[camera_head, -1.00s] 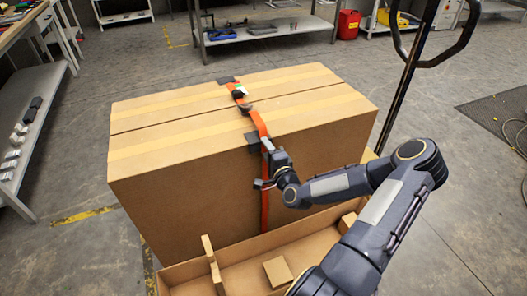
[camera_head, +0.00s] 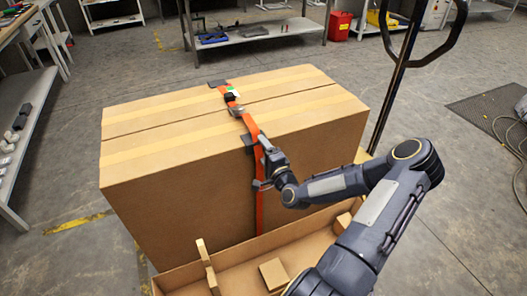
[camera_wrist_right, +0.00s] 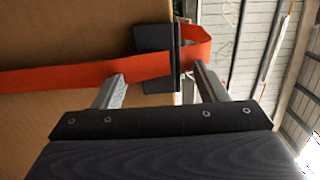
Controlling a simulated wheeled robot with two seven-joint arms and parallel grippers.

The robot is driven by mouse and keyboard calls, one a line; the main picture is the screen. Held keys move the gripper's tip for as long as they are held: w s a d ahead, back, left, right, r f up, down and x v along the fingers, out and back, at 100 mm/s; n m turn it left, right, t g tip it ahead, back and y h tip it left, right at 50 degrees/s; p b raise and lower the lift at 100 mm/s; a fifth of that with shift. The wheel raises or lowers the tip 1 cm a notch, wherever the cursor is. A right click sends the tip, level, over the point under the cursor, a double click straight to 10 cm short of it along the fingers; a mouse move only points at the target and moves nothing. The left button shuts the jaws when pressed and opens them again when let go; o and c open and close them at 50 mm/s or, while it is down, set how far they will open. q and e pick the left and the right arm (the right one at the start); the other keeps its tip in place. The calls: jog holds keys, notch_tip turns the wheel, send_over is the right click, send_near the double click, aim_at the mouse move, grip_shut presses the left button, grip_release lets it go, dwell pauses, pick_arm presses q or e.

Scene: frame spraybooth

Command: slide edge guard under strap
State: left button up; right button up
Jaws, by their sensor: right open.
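A large cardboard box (camera_head: 170,185) has an orange strap (camera_head: 249,126) running over its top and down its near face. A dark edge guard (camera_head: 247,141) sits at the near top edge; in the right wrist view the guard (camera_wrist_right: 153,45) shows with the strap (camera_wrist_right: 60,77) crossing its face and looping loosely past the edge. My right gripper (camera_head: 264,160) is at the near face just below that edge. In the right wrist view its fingers (camera_wrist_right: 158,87) are open, apart, with the guard's lower part between them. My left gripper is not in view.
Another dark guard (camera_head: 217,84) lies at the far top edge, near the strap's buckle (camera_head: 236,110). An open cardboard tray (camera_head: 235,262) with small blocks stands before the box. A dark pole with a loop handle (camera_head: 398,85) rises at right. Shelves line the back and left.

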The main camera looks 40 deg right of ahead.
jog(key=v, duration=0.8)
